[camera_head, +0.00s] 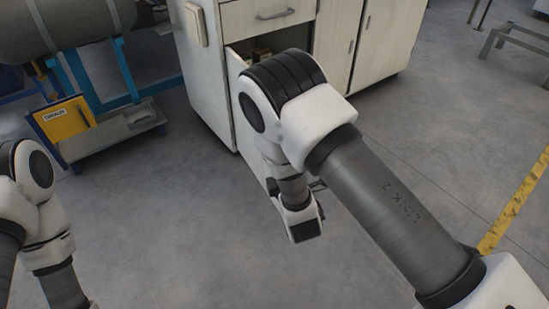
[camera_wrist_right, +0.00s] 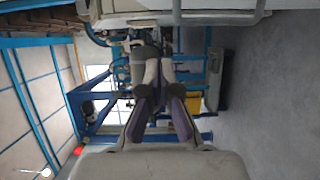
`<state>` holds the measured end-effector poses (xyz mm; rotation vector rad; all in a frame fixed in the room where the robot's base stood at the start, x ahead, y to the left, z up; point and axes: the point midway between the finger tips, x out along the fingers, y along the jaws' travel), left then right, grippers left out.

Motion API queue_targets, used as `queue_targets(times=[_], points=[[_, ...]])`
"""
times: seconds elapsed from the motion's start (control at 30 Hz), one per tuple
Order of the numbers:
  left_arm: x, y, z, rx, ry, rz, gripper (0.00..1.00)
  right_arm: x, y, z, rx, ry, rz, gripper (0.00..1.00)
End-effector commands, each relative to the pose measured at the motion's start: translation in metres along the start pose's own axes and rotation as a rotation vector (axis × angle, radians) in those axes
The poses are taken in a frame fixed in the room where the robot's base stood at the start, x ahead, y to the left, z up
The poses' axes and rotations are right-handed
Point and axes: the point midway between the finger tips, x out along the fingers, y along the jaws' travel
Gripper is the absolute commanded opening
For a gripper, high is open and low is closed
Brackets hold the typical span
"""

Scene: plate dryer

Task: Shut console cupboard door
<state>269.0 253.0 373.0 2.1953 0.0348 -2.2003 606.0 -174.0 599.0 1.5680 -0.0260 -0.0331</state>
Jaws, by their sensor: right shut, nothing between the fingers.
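The white console cupboard (camera_head: 205,75) stands at the top of the head view. Its door (camera_head: 248,150) is swung out toward me, leaving a dark opening with brownish items under the drawer. My right arm crosses in front of the door and hides much of it. My right gripper (camera_wrist_right: 160,78) is shut and empty in the wrist view. A white panel with a grey bar (camera_wrist_right: 185,18) spans the top of that view, apart from the fingers; I cannot tell whether it is the door.
A blue trolley (camera_head: 110,130) with a yellow box (camera_head: 62,120) stands left of the cupboard. Two closed doors (camera_head: 360,45) are on the cupboard's right. A metal frame (camera_head: 515,38) is at upper right. The grey floor in front is clear.

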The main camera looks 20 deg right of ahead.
Motion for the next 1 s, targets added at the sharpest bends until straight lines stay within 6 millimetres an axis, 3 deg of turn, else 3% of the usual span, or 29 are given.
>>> queue_targets(times=[0.03, 0.27, 0.67, 0.8, 1.0], points=[[0.011, 0.000, 0.000, 0.000, 0.001, 0.000, 0.75, 0.001, -0.009, -0.001, 0.000, 0.001, 0.005, 0.00], [0.011, 0.000, -0.001, 0.000, 0.001, 0.000, 0.75, 0.020, -0.004, 0.000, 0.004, 0.000, 0.009, 0.00], [0.035, 0.000, 0.000, 0.000, 0.000, 0.000, 0.75, 0.105, -0.005, 0.001, 0.003, -0.001, 0.008, 0.00], [0.042, 0.000, 0.000, 0.000, 0.000, 0.000, 0.75, 0.108, -0.006, 0.027, 0.004, -0.003, 0.003, 0.00], [0.043, 0.000, 0.000, 0.000, 0.000, 0.000, 0.75, 0.111, -0.004, 0.039, 0.001, 0.000, 0.002, 0.00]])
